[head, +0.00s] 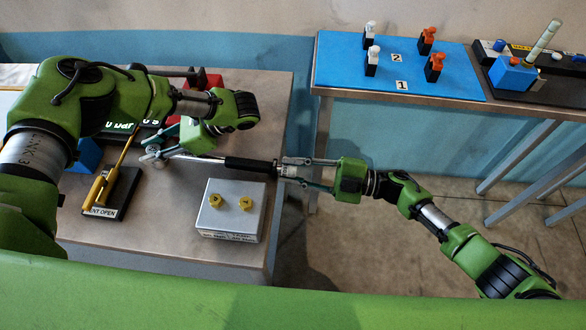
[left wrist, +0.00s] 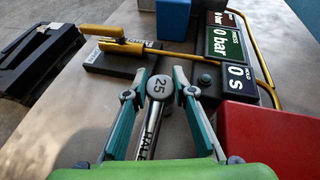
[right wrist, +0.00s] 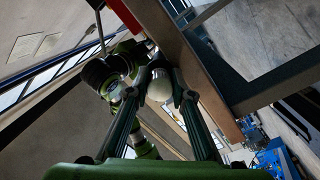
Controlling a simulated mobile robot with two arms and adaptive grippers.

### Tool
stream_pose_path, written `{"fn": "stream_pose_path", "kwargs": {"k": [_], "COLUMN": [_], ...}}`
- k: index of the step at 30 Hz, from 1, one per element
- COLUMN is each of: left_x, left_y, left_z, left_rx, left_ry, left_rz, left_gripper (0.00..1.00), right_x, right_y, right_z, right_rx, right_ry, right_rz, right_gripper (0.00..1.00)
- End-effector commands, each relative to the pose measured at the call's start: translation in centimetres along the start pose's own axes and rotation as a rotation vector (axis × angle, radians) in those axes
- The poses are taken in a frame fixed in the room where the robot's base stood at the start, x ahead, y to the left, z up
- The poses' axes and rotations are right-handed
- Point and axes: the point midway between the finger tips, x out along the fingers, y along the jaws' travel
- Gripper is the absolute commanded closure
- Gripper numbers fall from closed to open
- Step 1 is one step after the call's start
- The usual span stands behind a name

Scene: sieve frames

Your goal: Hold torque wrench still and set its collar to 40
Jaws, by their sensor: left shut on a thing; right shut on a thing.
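The torque wrench (head: 248,164) lies level, spanning between my two grippers, with a dark grip and a metal shaft. My left gripper (head: 154,152) is shut on its head end; in the left wrist view the round head (left wrist: 160,88), marked 25, sits between the fingertips. My right gripper (head: 284,168) is shut on the wrench's other end, just past the table's right edge. In the right wrist view a pale rounded end (right wrist: 160,86) shows between the fingers. The collar's setting cannot be read; the fingers cover part of that end.
A grey box (head: 232,225) with two yellow knobs stands below the wrench. A black base (head: 118,205) with a yellow lever is at left. A red block (left wrist: 262,140) and a display (left wrist: 225,45) reading 0 bar are near the left gripper. A blue-topped table (head: 440,85) stands at right.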

Motion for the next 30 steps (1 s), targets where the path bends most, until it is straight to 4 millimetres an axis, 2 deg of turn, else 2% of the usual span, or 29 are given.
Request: {"fn": "stream_pose_path", "kwargs": {"k": [15, 30], "left_x": [0.0, 0.0], "left_y": [-0.02, -0.01], "left_z": [0.02, 0.01], "left_rx": [-0.001, -0.001], "left_ry": [-0.001, 0.0], "left_rz": [0.0, 0.0], "left_gripper": [1.0, 1.0], "right_x": [0.05, 0.01], "right_y": [0.1, 0.06], "right_z": [-0.1, -0.09], "right_rx": [-0.396, -0.51], "right_ry": [0.003, 0.002], "right_rz": [0.04, 0.049], "right_gripper": [1.0, 1.0]}}
